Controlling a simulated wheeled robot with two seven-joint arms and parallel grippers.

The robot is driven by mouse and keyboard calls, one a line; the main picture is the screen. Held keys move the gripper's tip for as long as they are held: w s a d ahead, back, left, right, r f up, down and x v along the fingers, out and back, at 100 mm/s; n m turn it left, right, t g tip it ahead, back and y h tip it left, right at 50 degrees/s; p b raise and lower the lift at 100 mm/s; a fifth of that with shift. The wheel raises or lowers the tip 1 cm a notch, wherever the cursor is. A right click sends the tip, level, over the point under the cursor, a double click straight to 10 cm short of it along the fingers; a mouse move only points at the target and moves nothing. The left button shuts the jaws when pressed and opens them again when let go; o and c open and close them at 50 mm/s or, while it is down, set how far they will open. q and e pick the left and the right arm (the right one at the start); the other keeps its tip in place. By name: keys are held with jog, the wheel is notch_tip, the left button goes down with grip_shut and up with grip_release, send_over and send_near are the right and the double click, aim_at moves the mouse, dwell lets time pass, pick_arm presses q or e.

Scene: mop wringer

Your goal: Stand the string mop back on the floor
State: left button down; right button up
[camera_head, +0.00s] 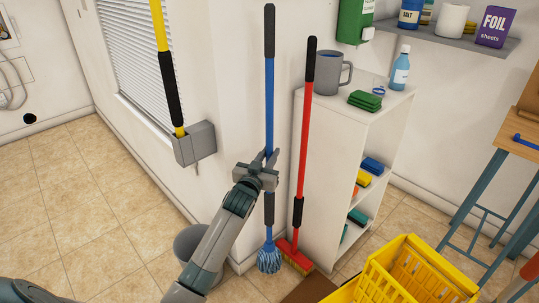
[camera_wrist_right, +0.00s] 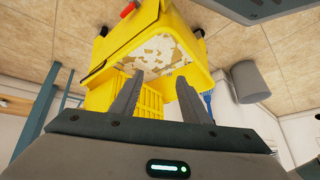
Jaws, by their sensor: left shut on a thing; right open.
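The string mop (camera_head: 269,105) has a blue handle with dark grips and a blue string head. It stands nearly upright in front of the wall corner, in the head view. Its strings (camera_head: 269,261) are at floor level beside a grey bin; I cannot tell if they touch the floor. My left gripper (camera_head: 268,163) is shut on the handle, around its middle. My right gripper (camera_wrist_right: 160,78) is open and empty in the right wrist view, with the yellow mop bucket (camera_wrist_right: 205,50) beyond its fingers. A blue bit of the mop seems to show there too.
A red broom (camera_head: 303,150) leans close to the right of the mop, by a white shelf (camera_head: 337,125). The grey bin (camera_head: 190,243) is at the left. The yellow wringer bucket (camera_head: 400,275) stands at the lower right. Tiled floor at the left is clear.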

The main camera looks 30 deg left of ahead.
jog(key=w+a+r+t+y+b, duration=0.2)
jog(key=w+a+r+t+b, duration=0.15)
jog(key=r+t, duration=0.3)
jog(key=w+a+r+t+y+b, duration=0.25)
jog(key=w+a+r+t, duration=0.2)
jog(key=r, duration=0.35)
pick_arm(q)
notch_tip(320, 180, down, 8)
jog(key=shift+r+b, duration=0.1)
jog(key=shift+b, duration=1)
jog(key=shift+f+b, duration=0.2)
jog(key=shift+b, duration=0.1)
pick_arm(e)
jog(key=s+r+t+y, duration=0.1)
jog(key=s+r+t, duration=0.3)
jog(key=r, duration=0.4)
jog(key=shift+s+d+n+t, duration=0.15)
jog(key=shift+s+n+t, duration=0.15)
jog(key=shift+t, duration=0.2)
pick_arm(q)
jog(key=shift+f, duration=0.35)
pick_arm(e)
jog(key=shift+f+y, duration=0.15)
jog(key=shift+y, duration=0.1)
